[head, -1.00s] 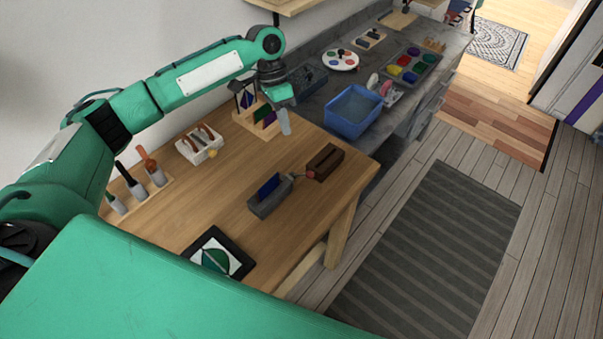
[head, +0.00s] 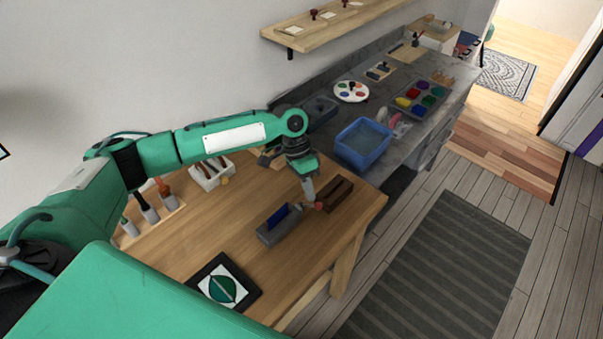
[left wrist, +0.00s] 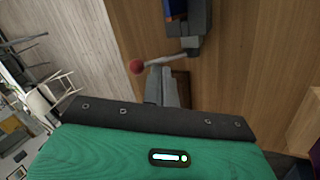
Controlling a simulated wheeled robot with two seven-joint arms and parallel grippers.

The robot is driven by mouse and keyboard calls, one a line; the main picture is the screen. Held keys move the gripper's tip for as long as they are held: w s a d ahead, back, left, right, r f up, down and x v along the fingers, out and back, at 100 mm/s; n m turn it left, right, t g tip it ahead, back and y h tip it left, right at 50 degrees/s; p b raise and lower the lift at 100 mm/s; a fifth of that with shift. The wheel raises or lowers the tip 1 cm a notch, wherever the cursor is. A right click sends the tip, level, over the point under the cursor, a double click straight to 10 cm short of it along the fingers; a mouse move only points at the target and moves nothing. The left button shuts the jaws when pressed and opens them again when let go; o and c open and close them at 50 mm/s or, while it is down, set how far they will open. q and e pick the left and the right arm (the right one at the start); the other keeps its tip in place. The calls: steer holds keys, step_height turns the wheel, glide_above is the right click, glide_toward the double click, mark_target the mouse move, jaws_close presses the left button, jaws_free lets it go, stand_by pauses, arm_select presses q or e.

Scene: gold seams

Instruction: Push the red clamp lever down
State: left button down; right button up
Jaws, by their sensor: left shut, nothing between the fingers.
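The clamp is a grey block (head: 270,236) on the wooden table, with an upright blue piece (head: 277,212) in it. Its lever ends in a red ball (head: 319,206) just to the right of the clamp. In the left wrist view the red ball (left wrist: 137,67) sits at the end of a thin pale rod (left wrist: 166,59) running to the clamp. My left gripper (head: 308,200) is shut and empty, pointing down right beside the ball. In the left wrist view its tips (left wrist: 161,72) overlap the rod; I cannot tell whether they touch. My right gripper is not in view.
A dark brown block (head: 338,194) stands close to the right of my left gripper. A black-framed leaf picture (head: 243,300) lies near the table's front. Tools in a rack (head: 150,212) stand at the left. A blue basin (head: 363,143) is on the grey counter beyond.

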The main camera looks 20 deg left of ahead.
arm_select(q)
steer(key=shift+s+d, duration=0.25)
steer(key=shift+d, duration=0.1)
steer(key=shift+r, duration=0.1)
